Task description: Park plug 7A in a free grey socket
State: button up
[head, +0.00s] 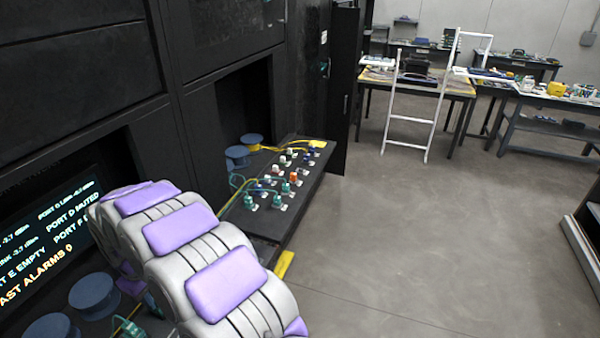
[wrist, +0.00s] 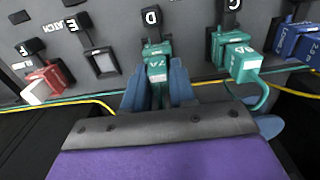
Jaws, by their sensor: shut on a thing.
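Plug 7A (wrist: 157,72) is teal with a white label and is in the wrist view, just below the panel label D. My gripper (wrist: 158,92) has its two blue fingers shut on the plug from both sides. The plug is at port D; I cannot tell how deeply it sits there. In the head view my arm hides the gripper. The socket bench (head: 300,205) is dark and holds several white, blue, orange and teal plugs beside their labels. Which of its sockets are grey and free is too small to tell.
In the wrist view another teal plug (wrist: 240,62) sits at port C, close on the right. Port E (wrist: 104,62) is empty, and a red plug (wrist: 45,84) is at F. A yellow cable (wrist: 75,101) runs below. Open floor (head: 400,250) lies right of the bench.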

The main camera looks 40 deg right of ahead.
aim_at(152, 295)
grip_shut()
jog(key=shift+r, duration=0.2)
jog(key=shift+r+p, duration=1.5)
jog(key=shift+r, duration=1.3)
